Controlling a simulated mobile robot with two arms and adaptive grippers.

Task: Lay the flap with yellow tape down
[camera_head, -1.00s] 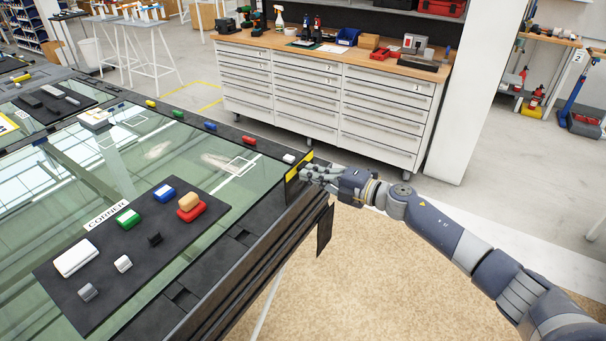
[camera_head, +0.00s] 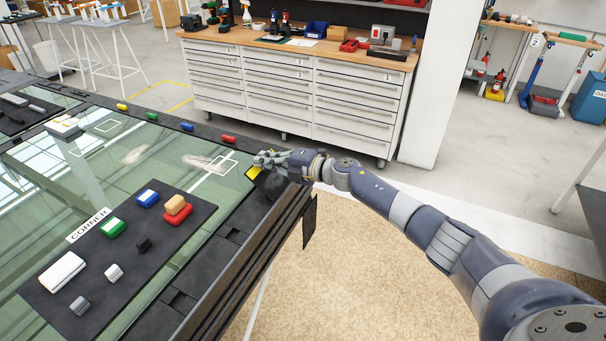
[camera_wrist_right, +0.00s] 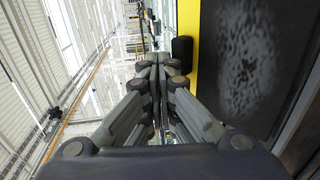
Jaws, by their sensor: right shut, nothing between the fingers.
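My right gripper (camera_head: 264,159) is shut and empty, just above the tape and partly covering the flap. I cannot tell whether it touches it. My left gripper is not in view.
A black mat (camera_head: 190,243) with several coloured blocks lies on the glass (camera_head: 110,165). Small coloured blocks, such as a red one (camera_head: 228,139), line the table's far edge. A drawer cabinet (camera_head: 300,95) stands behind. The floor right of the table is clear.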

